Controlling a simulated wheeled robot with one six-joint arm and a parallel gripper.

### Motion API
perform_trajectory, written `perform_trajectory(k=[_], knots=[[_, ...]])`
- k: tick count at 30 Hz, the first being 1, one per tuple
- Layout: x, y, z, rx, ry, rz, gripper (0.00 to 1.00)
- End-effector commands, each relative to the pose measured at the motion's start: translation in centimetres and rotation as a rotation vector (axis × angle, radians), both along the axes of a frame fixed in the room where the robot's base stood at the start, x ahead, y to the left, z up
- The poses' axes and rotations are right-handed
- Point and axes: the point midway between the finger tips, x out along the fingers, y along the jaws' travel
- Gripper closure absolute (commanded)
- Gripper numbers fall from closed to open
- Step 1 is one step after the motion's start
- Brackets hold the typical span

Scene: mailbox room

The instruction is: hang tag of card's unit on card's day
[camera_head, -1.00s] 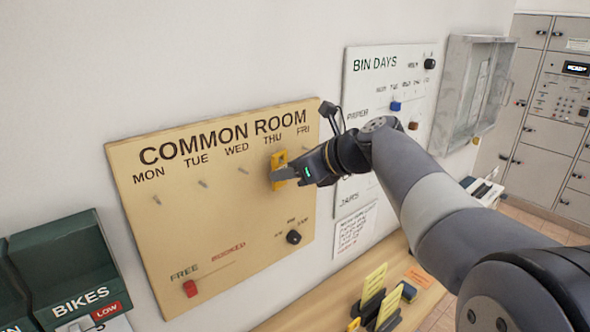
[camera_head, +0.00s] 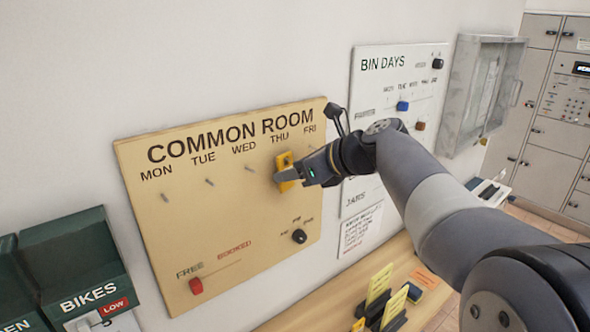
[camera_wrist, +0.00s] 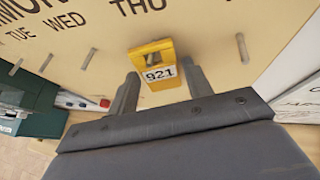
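A yellow tag (camera_head: 284,165) marked 921 (camera_wrist: 155,66) is at the THU peg of the tan COMMON ROOM board (camera_head: 170,235). In the wrist view the peg seems to show in the tag's upper opening. My gripper (camera_wrist: 160,84) is open, with one finger on each side of the tag's lower part and gaps showing. It also shows in the head view (camera_head: 287,175), close against the board. The MON, TUE and WED pegs are bare, and so is the peg right of the tag (camera_wrist: 242,47). I cannot make out a card naming the unit or day.
A wooden ledge (camera_head: 300,318) below holds upright yellow cards (camera_head: 378,284) in dark holders, their text unreadable. The board carries a red slider (camera_head: 196,286) and a black knob (camera_head: 299,236). Right are the BIN DAYS board (camera_head: 385,85) and a grey cabinet (camera_head: 468,120); green boxes (camera_head: 75,260) are left.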

Motion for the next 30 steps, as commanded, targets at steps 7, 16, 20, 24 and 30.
perform_trajectory(k=[7,16,20,24,30], knots=[[0.0,0.0,0.0,0.000,0.000,0.000,0.36],[-0.5,-0.6,0.4,0.000,-0.001,-0.001,0.36],[-1.7,-2.0,1.5,-0.001,-0.004,-0.004,0.36],[-3.4,-4.1,2.9,0.000,-0.003,-0.005,0.36],[-5.3,-6.3,4.5,0.000,-0.001,-0.003,0.36]])
